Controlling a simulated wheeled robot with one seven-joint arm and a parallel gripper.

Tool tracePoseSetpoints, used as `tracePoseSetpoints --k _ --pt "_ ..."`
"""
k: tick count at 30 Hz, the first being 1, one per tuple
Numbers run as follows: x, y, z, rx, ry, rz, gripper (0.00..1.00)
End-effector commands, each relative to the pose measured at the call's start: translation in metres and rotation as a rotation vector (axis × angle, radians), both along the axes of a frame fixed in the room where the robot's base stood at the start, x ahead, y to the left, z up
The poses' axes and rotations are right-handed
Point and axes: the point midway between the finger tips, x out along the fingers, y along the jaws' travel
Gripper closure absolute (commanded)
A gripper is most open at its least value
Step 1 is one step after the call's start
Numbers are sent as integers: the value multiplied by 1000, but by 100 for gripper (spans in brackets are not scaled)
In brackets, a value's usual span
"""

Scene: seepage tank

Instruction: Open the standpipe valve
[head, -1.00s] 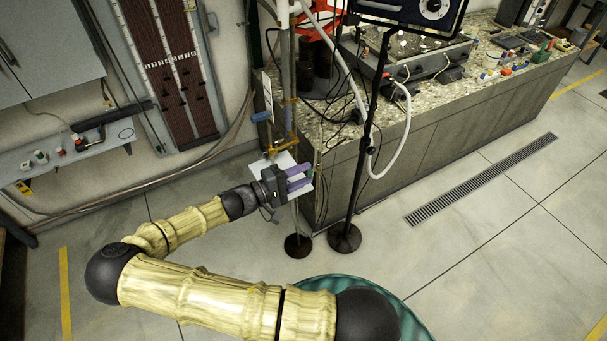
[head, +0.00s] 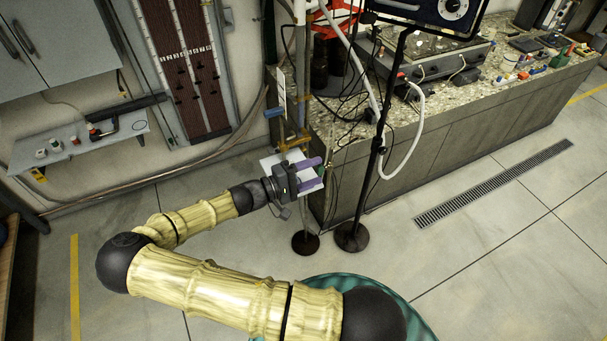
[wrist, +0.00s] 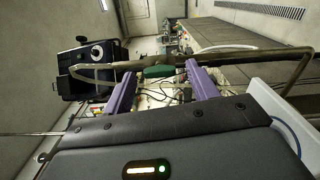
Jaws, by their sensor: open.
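The standpipe (head: 301,75) rises beside the left end of the counter, with brass fittings (head: 292,143) and a blue handle (head: 272,113) on it. My gripper (head: 319,172) is at the standpipe, below the brass fittings, with its purple fingers spread and nothing between them touching both. In the wrist view a green handle (wrist: 160,71) lies along a brownish pipe (wrist: 240,57), just beyond and between the open fingertips (wrist: 160,80). I cannot tell whether a finger touches it. Whether this green handle belongs to the valve is not clear.
A dark stand (head: 381,150) with a round base stands just right of the standpipe. A white hose (head: 418,140) hangs by the counter (head: 450,150). The floor to the right is clear, with a drain grate (head: 495,183).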

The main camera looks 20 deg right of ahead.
Motion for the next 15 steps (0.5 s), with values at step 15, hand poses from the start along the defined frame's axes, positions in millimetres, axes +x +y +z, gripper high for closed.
tracePoseSetpoints --k 15 --pt "-2 77 -3 4 -2 5 42"
